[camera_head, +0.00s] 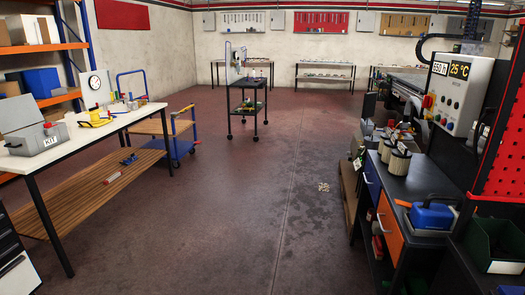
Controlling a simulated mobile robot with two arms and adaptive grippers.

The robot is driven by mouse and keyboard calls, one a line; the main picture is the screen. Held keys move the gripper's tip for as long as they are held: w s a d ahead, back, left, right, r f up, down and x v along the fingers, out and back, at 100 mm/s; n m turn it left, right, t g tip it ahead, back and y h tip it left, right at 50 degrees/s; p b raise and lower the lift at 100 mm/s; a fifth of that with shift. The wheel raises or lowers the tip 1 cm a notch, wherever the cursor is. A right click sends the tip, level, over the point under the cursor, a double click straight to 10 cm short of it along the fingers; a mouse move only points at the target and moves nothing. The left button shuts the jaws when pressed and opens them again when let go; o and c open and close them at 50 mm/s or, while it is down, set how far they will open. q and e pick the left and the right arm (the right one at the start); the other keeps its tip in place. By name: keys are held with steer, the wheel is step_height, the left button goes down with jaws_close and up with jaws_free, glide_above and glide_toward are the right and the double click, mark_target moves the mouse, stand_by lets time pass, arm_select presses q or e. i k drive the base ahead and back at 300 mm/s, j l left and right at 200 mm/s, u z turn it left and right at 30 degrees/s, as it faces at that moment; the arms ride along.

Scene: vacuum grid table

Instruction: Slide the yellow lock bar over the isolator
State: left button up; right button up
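Neither of my grippers is in view. I cannot make out the yellow lock bar for certain. A yellow object (95,120) lies on the white-topped bench at the left, too small to identify. A grey control box (459,92) hangs at the right, with a lit "25 °C" display and coloured buttons. A small red and yellow part (427,102) sits on its left side and may be the isolator, but I cannot tell. No bar shows clearly over it.
The white-topped bench (88,133) stands left, with a blue cart (178,140) beyond it. A black trolley (247,100) stands mid-room. A dark workbench (413,180) with filters and a blue tool is at right.

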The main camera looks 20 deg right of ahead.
mark_target(427, 117)
steer(key=i+l+z, duration=0.15)
steer(key=i+z, duration=0.55)
steer(key=z, duration=0.2)
steer(key=i+z, duration=0.45)
steer(key=i+j+z, duration=0.2)
steer(key=z, duration=0.25)
steer(key=i+j+z, duration=0.3)
steer(key=i+j, duration=0.35)
steer(key=i+j+z, duration=0.3)
steer(key=i+j, duration=0.35)
steer(key=j, duration=0.15)
